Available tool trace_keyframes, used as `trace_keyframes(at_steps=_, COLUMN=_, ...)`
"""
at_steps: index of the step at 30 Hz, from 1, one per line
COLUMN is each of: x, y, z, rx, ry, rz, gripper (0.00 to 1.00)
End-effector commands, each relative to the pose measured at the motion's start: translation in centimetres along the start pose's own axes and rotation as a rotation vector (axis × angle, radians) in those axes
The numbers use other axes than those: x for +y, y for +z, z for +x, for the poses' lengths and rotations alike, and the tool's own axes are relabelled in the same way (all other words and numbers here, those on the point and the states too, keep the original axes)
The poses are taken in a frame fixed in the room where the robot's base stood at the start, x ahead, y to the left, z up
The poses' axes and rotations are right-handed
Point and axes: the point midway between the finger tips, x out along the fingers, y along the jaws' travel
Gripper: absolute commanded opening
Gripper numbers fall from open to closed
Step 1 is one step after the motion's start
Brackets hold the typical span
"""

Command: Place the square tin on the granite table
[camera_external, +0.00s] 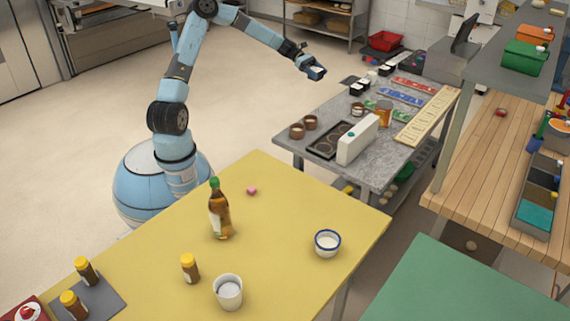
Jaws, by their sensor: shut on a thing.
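My gripper (309,66) is at the end of my outstretched arm, in the air by the far left end of the granite table (376,170). It is shut on a small blue thing with a pale face (317,72), which I take to be the square tin. The tin is small here and partly hidden by the fingers. It appears apart from the grey speckled tabletop; its exact height over it cannot be told.
On the granite table stand brown cups (297,131), a dark tray (331,140), a white upright box (357,139) and coloured strips (401,96). Its near right edge and a patch at the far left are bare. A yellow table (290,215) with a bottle (219,210) stands in front.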

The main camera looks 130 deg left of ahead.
Motion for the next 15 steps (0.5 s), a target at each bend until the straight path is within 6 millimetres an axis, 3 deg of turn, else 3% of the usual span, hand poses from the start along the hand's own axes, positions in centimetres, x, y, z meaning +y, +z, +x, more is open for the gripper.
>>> trace_keyframes(at_steps=6, x=-0.1, y=-2.6, z=1.3, rx=-0.002, ry=-0.005, rz=-0.003, gripper=0.30)
trace_keyframes(at_steps=11, x=0.0, y=-3.5, z=1.8, rx=-0.002, ry=-0.005, rz=0.000, gripper=0.30)
trace_keyframes(at_steps=15, x=1.3, y=-4.0, z=2.9, rx=-0.003, ry=-0.005, rz=0.001, gripper=0.30)
